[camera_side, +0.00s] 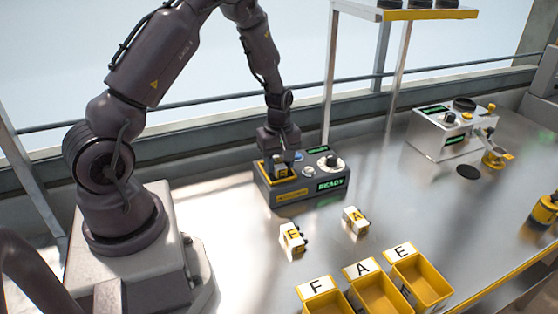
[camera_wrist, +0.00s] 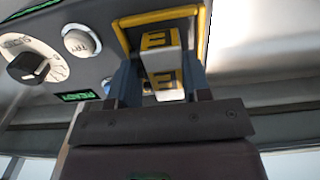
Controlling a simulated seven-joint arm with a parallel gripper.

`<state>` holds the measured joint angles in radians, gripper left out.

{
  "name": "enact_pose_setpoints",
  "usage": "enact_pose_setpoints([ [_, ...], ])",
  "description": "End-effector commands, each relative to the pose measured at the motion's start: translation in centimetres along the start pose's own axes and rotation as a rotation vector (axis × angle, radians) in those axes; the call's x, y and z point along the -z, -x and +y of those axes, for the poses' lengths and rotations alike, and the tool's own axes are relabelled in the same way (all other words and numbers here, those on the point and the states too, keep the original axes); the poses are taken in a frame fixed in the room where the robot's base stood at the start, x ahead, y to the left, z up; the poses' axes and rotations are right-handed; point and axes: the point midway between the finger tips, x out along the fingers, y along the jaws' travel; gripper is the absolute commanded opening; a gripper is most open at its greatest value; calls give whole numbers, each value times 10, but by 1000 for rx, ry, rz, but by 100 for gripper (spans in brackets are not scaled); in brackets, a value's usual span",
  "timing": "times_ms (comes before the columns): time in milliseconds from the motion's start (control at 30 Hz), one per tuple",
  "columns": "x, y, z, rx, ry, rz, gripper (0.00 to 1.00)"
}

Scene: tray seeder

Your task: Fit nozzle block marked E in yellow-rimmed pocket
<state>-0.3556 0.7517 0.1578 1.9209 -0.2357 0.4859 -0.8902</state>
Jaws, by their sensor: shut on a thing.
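My gripper (camera_wrist: 160,88) is shut on the nozzle block marked E (camera_wrist: 163,60), a white block with yellow letter patches. Its blue-grey fingers lie on both sides of the block. In the side view the gripper (camera_side: 281,168) is at the left end of a dark machine (camera_side: 302,192), with the block (camera_side: 282,172) low between the fingers. The yellow-rimmed pocket (camera_wrist: 158,17) lies at the block in the wrist view; its rim (camera_side: 291,181) also shows in the side view. The fingers and block hide much of the pocket, so I cannot tell how deep the block sits.
Two other blocks, one apparently marked F (camera_side: 292,238) and one marked A (camera_side: 355,221), stand on the metal table. Yellow bins labelled F (camera_side: 318,287), A (camera_side: 361,269) and E (camera_side: 403,252) stand in front. A white machine (camera_side: 440,136) stands right. The machine's dial (camera_wrist: 30,65) is left of my fingers.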

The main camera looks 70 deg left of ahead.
Motion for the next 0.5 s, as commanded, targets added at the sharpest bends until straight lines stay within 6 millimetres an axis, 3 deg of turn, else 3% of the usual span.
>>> enact_pose_setpoints([
  [500,0,-5,0,-1,-1,1,17],
])
